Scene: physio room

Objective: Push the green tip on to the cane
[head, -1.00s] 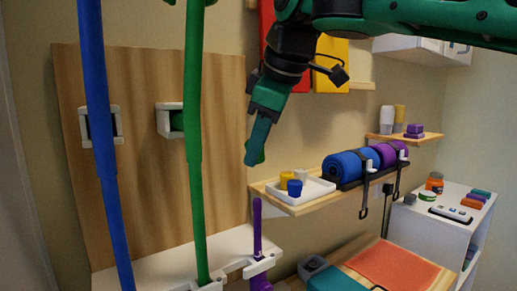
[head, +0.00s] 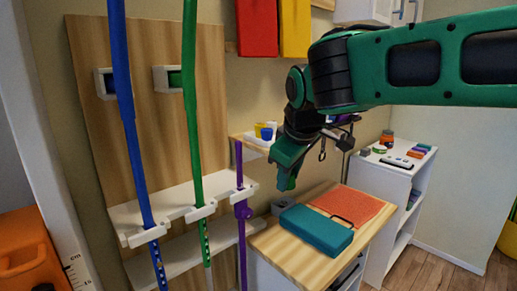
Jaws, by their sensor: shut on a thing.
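The green cane (head: 191,100) stands upright on the left, held by a white clip on the wooden rack. Its lower part has a row of holes and its bottom end is out of the picture or too small to tell. My gripper (head: 289,172) is to the right of the green cane, pointing down, clearly apart from it. It is shut on the small green tip (head: 291,184), which shows at the fingertips and is partly hidden by them.
A blue cane (head: 125,90) and a purple cane (head: 240,170) stand either side of the green cane. A teal case (head: 316,230) lies on the wooden-topped table (head: 290,262), below my gripper. An orange case (head: 28,255) is at the far left.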

